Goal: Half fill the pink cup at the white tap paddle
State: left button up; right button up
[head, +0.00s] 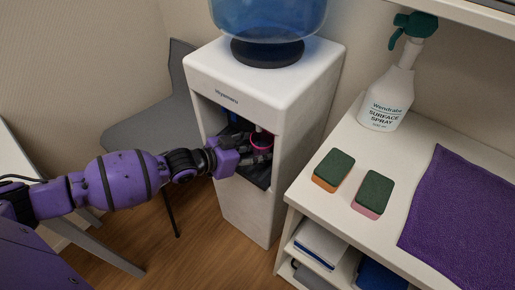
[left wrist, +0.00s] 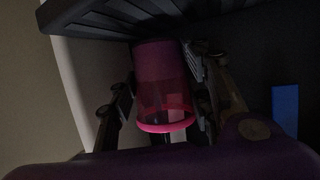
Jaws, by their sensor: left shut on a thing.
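The pink cup (head: 263,142) is inside the dispenser recess, under the white tap paddle (head: 258,128). My left gripper (head: 246,155) reaches in from the left and is shut on the cup's sides. In the left wrist view, which looks upside down, the cup (left wrist: 162,95) sits between the fingers, its rim low in the picture and its base by the dark slatted drip tray (left wrist: 130,15). The base end looks solid pink and the rim end see-through; I cannot tell for sure whether this is a water level. Any stream is hidden. My right gripper is out of view.
The white dispenser (head: 235,205) carries a blue bottle (head: 270,18). A blue paddle (head: 233,118) is left of the white one. On the right, a white counter (head: 330,205) holds a spray bottle (head: 390,97), two sponges (head: 374,190) and a purple cloth (head: 465,220). A grey chair (head: 150,120) stands behind my arm.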

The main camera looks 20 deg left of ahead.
pick_arm(q)
jog(key=shift+s+a+p, duration=0.25)
jog(key=shift+s+p, duration=0.2)
jog(key=shift+s, duration=0.35)
jog(key=shift+s+a+p, duration=0.3)
jog(key=shift+s+p, duration=0.15)
jog(key=shift+s, duration=0.3)
jog(key=shift+s+a+p, duration=0.25)
jog(key=shift+s+p, duration=0.2)
jog(key=shift+s, duration=0.35)
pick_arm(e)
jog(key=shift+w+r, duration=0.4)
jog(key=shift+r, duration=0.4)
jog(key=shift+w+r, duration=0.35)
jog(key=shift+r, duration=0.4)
pick_arm(q)
jog(key=shift+s, duration=0.1)
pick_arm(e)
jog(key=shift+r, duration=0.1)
